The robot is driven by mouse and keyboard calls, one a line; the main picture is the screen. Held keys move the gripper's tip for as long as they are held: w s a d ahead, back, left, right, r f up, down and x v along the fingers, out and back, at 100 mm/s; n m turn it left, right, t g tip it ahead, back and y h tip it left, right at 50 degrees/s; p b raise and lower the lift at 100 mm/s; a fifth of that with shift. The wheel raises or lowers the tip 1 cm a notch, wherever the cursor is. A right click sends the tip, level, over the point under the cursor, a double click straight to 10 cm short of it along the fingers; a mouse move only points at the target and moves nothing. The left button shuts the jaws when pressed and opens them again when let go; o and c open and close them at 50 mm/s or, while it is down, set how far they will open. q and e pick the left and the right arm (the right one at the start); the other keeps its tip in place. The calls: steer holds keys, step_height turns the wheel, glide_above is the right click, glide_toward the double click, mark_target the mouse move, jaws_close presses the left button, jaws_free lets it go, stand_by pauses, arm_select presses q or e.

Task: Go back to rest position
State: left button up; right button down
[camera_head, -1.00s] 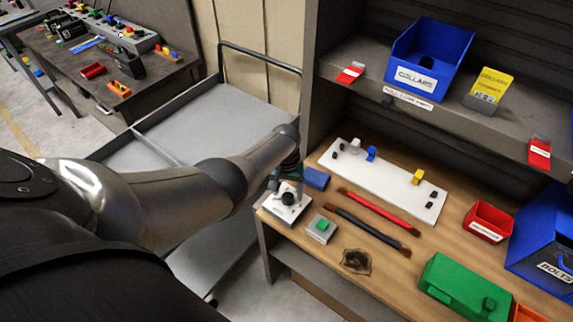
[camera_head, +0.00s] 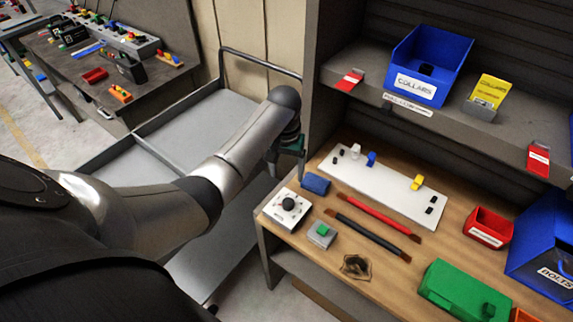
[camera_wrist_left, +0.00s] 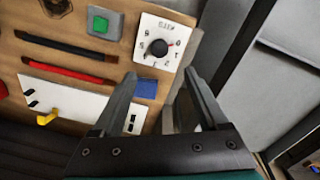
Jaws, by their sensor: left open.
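My left arm comes in from the left in the head view. Its gripper (camera_head: 283,160) hangs by the left end of the wooden bench (camera_head: 285,225), partly hidden by my wrist. In the left wrist view the gripper (camera_wrist_left: 160,78) is open, with nothing between its two fingers. A white box with a black dial (camera_head: 287,209) stands at the bench's left corner, beyond the fingertips in the wrist view (camera_wrist_left: 162,28). A blue block (camera_head: 316,184) lies beside it. My right gripper is not in view.
A grey box with a green button (camera_head: 321,234), a red brush (camera_head: 378,214) and a black brush (camera_head: 368,235) lie on the bench. A white board (camera_head: 395,197) lies behind. A shelf (camera_head: 350,104) with bins overhangs the bench. A grey cart (camera_head: 222,115) stands left.

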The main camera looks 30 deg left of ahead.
arm_select(q)
steer(key=shift+r, duration=0.95)
